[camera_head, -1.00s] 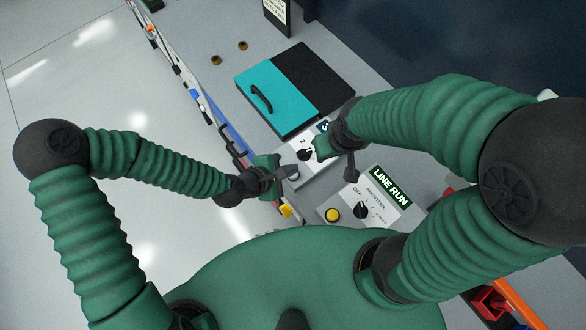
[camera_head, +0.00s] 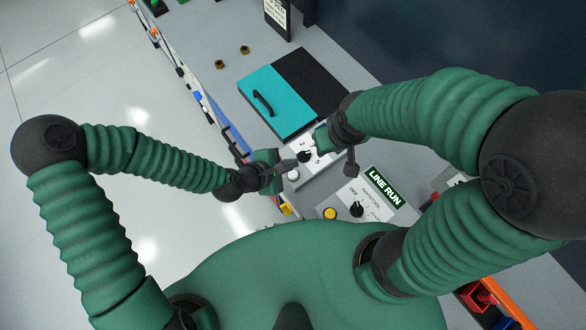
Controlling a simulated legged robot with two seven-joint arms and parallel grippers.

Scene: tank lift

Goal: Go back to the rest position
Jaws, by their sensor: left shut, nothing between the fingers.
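My left gripper (camera_head: 283,167) is shut and empty. It is in front of the bench, close to a small control box with a numbered dial (camera_head: 304,156). My right arm reaches in from the right, and its dark wrist (camera_head: 346,122) is above that same box. The right gripper's fingers are mostly hidden behind the wrist, so I cannot tell whether they are open or shut. Both my arms are bent at the elbows and reach forward.
A turquoise lid with a black handle (camera_head: 276,106) lies on the grey bench (camera_head: 208,28) beyond the grippers. A LINE RUN panel (camera_head: 385,187) with a black knob (camera_head: 357,209) and yellow button (camera_head: 330,213) is nearer me. Red and blue bins are at lower right. Open floor (camera_head: 60,90) is at left.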

